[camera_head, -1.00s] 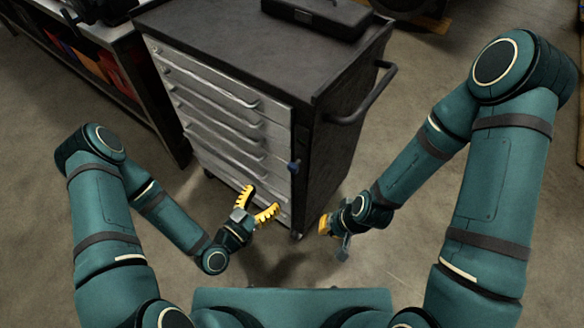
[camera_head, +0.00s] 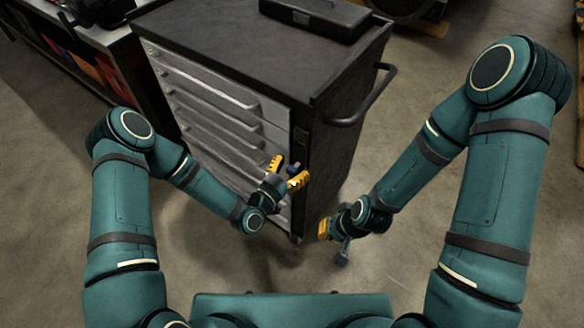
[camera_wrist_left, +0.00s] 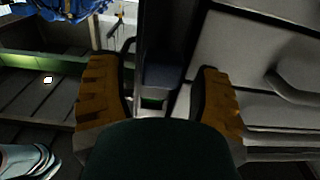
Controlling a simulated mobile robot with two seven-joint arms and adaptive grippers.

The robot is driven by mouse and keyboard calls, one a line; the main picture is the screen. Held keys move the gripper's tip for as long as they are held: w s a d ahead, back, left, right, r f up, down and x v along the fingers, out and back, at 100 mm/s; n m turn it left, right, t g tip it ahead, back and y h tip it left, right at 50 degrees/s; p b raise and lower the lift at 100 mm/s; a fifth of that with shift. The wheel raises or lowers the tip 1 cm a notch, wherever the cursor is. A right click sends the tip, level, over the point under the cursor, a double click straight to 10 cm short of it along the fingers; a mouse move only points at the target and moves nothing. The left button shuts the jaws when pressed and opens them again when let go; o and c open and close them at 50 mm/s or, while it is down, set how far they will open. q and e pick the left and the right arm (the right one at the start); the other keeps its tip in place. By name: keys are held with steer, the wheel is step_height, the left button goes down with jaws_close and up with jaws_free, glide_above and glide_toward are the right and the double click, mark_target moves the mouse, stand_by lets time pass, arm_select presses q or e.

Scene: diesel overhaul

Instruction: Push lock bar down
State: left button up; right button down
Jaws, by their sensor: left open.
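The lock bar (camera_wrist_left: 168,35) runs along the front right edge of the grey tool cabinet (camera_head: 255,45). Its dark blue handle (camera_head: 294,168) shows between the yellow fingers of my left gripper (camera_head: 288,171). In the left wrist view a bluish-grey block (camera_wrist_left: 163,75), likely that handle, sits between the open fingers of my left gripper (camera_wrist_left: 157,85). I see a gap beside at least one finger; contact is unclear. My right gripper (camera_head: 323,229) hangs low, right of the cabinet's lower front corner, and its fingers are too small and overlapped to read.
The cabinet's silver drawers (camera_head: 215,110) appear shut. A black case (camera_head: 315,15) lies on its top, and a side handle (camera_head: 370,100) sticks out to the right. A workbench (camera_head: 95,35) stands at the left. The floor right of the cabinet is free.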

arm_select(q)
jaws_close()
steer(key=shift+f+b, duration=0.4)
steer(key=shift+f, duration=0.9)
jaws_free()
